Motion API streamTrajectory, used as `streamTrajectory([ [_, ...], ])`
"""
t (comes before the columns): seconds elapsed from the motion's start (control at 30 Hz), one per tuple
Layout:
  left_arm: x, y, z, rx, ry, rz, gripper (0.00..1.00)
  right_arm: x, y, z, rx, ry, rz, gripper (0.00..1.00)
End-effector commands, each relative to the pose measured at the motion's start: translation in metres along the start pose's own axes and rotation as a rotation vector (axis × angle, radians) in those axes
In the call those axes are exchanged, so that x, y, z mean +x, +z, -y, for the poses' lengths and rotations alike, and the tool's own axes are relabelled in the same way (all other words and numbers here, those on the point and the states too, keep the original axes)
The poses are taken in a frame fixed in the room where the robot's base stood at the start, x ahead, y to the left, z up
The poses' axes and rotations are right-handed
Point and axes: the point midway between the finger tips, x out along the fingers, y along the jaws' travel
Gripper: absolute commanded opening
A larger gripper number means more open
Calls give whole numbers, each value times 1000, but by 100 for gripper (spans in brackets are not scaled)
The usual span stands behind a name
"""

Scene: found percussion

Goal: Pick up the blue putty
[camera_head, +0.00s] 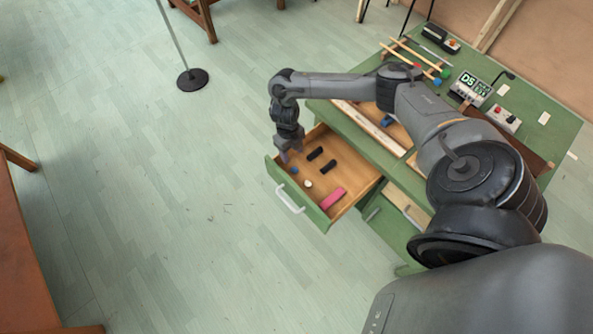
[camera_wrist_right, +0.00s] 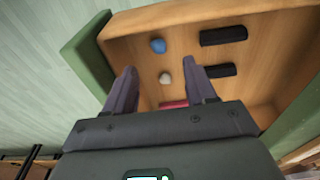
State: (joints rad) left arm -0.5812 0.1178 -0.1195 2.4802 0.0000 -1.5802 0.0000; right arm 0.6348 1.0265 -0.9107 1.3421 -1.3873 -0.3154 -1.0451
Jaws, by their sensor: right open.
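The blue putty (camera_head: 294,170), a small round lump, lies in the open drawer near its front left corner. In the right wrist view the blue putty (camera_wrist_right: 158,45) shows just beyond the fingertips, between their lines. My right gripper (camera_head: 288,157) points down at the drawer's left end, close to the putty. In the wrist view the right gripper (camera_wrist_right: 160,70) has its two fingers apart, with nothing held between them. A pale round lump (camera_wrist_right: 165,78) shows between the fingers, down on the drawer floor. My left gripper is not in view.
The drawer (camera_head: 345,211) has a green front with a pale handle (camera_head: 290,199). It also holds black blocks (camera_head: 328,167) and a pink block (camera_head: 333,199). The green bench (camera_head: 560,110) carries sticks, small devices and another blue item (camera_head: 388,121). Open floor lies left.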

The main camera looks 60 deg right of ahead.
Motion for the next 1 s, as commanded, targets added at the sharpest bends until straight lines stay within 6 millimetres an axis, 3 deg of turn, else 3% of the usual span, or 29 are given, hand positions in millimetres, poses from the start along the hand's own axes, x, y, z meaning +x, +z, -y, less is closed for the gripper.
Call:
streamTrajectory([
  [0.1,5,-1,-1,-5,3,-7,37,20,-1,0,2,-1,-3,56],
  [0.47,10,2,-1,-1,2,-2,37,44,-3,-2,0,0,-3,56],
  [0.73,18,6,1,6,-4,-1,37,78,-6,-4,1,-1,-3,56],
  [1.0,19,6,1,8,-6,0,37,84,-6,-4,0,-1,-1,56],
])
